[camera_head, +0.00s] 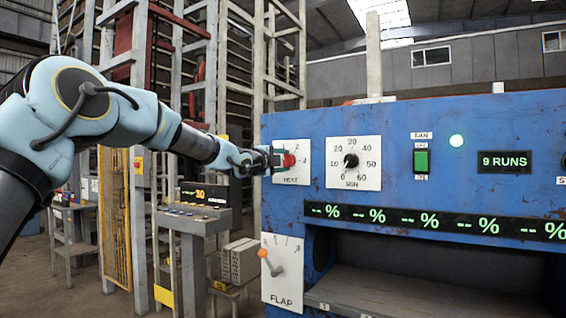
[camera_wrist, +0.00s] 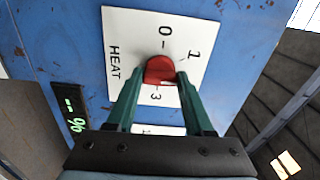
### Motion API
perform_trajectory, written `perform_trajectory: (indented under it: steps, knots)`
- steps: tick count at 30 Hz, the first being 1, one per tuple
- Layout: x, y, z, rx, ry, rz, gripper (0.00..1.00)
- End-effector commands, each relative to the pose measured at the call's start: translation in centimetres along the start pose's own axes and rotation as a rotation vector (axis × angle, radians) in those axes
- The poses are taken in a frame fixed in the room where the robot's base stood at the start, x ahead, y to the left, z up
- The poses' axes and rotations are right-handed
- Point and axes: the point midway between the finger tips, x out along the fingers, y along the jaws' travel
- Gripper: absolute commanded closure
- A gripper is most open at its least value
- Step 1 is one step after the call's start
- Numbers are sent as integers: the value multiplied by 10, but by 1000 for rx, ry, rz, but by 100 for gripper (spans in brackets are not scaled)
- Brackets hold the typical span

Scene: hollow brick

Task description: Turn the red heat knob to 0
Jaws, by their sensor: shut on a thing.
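The red heat knob (camera_wrist: 160,70) sits on a white plate (camera_wrist: 117,24) marked HEAT. In the wrist view the plate looks turned, with 0 above the knob, 1 to its upper right and 3 just below it. My gripper (camera_wrist: 160,80) has its two green fingers on either side of the knob, shut on it. I cannot make out where the knob points. In the head view the red knob (camera_head: 289,160) shows at the left of the blue panel, with my gripper (camera_head: 277,160) against it from the left.
A timer dial (camera_head: 351,161) marked MIN is right of the heat plate. A control desk (camera_head: 190,222) stands at left.

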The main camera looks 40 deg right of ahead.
Motion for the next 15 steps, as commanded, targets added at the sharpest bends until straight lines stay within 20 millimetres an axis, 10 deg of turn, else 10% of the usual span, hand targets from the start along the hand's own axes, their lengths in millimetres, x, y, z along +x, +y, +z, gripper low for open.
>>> perform_trajectory:
  steps: [15]
  knots:
    - [0,0,1,-493,-1,1,100]
